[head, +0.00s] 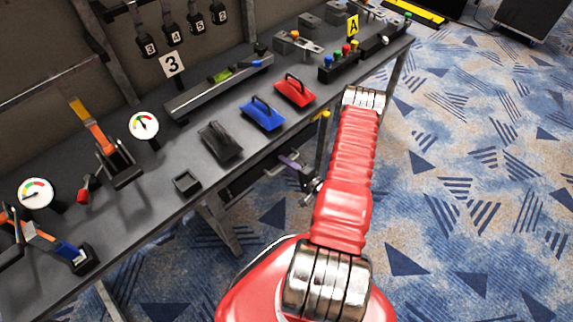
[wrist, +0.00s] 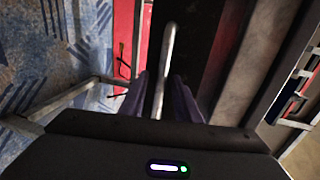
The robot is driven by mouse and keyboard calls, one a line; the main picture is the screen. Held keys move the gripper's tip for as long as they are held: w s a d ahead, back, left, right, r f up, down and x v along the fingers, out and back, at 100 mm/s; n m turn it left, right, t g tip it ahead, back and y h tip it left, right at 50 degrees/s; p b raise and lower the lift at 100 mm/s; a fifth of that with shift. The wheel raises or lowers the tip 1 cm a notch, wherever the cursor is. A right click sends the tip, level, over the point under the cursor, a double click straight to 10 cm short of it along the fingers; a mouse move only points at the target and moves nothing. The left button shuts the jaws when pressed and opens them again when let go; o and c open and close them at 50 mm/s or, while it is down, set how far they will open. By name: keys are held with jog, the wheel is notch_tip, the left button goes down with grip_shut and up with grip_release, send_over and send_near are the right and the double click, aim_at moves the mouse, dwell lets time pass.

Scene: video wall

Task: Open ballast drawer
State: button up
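In the wrist view, a pale metal bar handle (wrist: 168,55) stands out in front of a dark panel (wrist: 195,30), which looks like the drawer front. My gripper (wrist: 161,80) has its two dark purple fingers on either side of the bar, with a narrow gap showing. It looks open around the handle, and contact is not clear. In the head view, my gripper (head: 303,172) is below the bench's front edge, beside a dark drawer-like unit (head: 250,178). Much of that unit is hidden by the bench top, and any label is unreadable.
The long grey bench (head: 150,195) carries red (head: 294,92), blue (head: 262,115) and black (head: 220,143) handled blocks. Gauges and levers stand at left. A bench leg (head: 220,225) stands left of my gripper. The carpet (head: 470,190) is open at right.

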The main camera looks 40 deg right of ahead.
jog(key=c, duration=0.7)
grip_shut()
jog(key=shift+d, duration=0.1)
jog(key=shift+s+f, duration=0.1)
jog(key=shift+s, duration=0.05)
